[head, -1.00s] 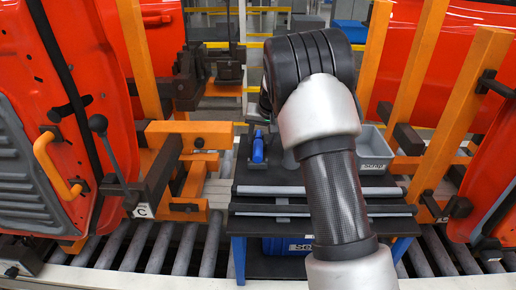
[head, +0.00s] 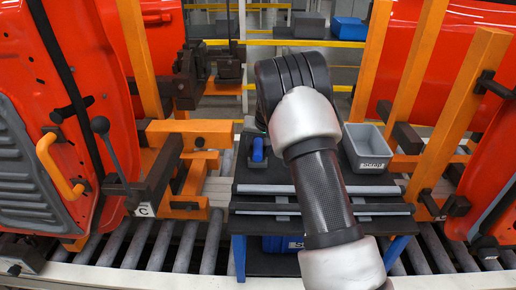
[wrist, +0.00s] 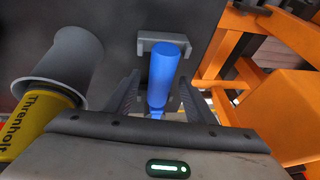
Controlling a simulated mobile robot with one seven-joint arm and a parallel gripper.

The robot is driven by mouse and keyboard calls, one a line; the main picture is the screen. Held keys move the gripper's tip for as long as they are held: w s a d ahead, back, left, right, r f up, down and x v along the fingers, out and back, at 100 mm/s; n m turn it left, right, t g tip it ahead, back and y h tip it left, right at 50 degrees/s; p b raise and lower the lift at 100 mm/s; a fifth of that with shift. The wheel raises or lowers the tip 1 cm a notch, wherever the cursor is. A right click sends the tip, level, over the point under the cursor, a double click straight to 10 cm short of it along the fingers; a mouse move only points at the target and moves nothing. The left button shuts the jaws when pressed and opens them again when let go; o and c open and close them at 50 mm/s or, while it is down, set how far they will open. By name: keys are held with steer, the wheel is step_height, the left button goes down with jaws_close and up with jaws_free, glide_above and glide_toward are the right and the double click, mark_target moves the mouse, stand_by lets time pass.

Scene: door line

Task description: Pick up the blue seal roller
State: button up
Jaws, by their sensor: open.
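The blue seal roller (head: 257,150) stands out on the dark top of the small work table (head: 243,176), left of my arm in the head view. In the wrist view the blue roller (wrist: 163,76) lies between the two fingers of my gripper (wrist: 157,92), its far end at a small grey holder (wrist: 148,43). My gripper is open, with a finger on either side of the roller and a gap to each. The roller's near end is partly hidden by the gripper body. In the head view my arm hides the gripper.
A grey bin (head: 367,148) stands on the table's right side. In the wrist view a yellow labelled cylinder (wrist: 38,118) and a grey cup-like piece (wrist: 70,62) lie left of the gripper. An orange frame (wrist: 270,105) stands close on the right. Rollers (head: 180,245) run below.

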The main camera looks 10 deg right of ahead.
steer(key=shift+f+b, duration=0.25)
steer(key=shift+b, duration=0.05)
stand_by(0.4)
steer(key=c, duration=1.3)
